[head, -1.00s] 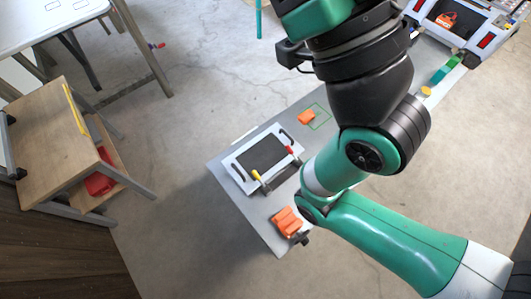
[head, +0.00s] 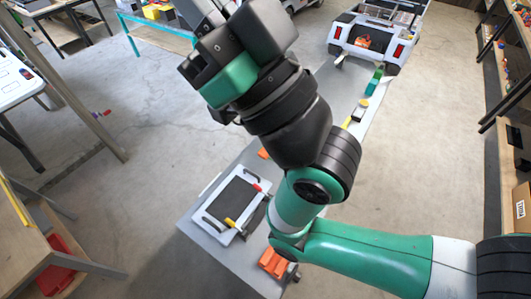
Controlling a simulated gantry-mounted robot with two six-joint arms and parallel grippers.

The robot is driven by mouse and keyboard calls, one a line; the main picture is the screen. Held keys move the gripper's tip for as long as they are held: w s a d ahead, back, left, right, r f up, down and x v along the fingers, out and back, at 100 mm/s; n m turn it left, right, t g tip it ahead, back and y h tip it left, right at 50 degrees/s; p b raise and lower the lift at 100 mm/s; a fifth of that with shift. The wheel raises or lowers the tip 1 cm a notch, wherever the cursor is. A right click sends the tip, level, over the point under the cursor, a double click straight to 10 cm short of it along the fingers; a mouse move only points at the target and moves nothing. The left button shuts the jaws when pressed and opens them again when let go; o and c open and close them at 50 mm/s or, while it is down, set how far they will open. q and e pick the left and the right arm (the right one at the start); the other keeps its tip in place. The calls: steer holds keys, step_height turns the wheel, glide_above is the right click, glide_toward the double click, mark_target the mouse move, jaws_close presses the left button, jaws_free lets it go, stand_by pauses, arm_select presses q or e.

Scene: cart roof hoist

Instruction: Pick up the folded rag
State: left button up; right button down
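No cloth is clearly recognisable as the folded rag. A small orange piece (head: 264,153) lies on the grey bench (head: 190,226), partly hidden behind my arm. A larger orange ridged piece (head: 272,262) lies at the bench's near end. I cannot tell whether either one is the rag. My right arm comes in from the right and crosses over the bench. Its wrist reaches to the top of the picture, above and left of the bench, and its fingertips cannot be made out. My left gripper is not in view.
On the bench is a white-framed dark panel (head: 234,200) with a red and a yellow handle. Green and yellow items (head: 374,82) lie farther along, toward a white cart (head: 372,40). A wooden stand (head: 18,232) is at left, shelves at right. Open floor lies between.

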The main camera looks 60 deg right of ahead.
steer(key=c, duration=1.5)
jaws_free()
steer(key=shift+c, duration=0.2)
steer(key=o, duration=1.5)
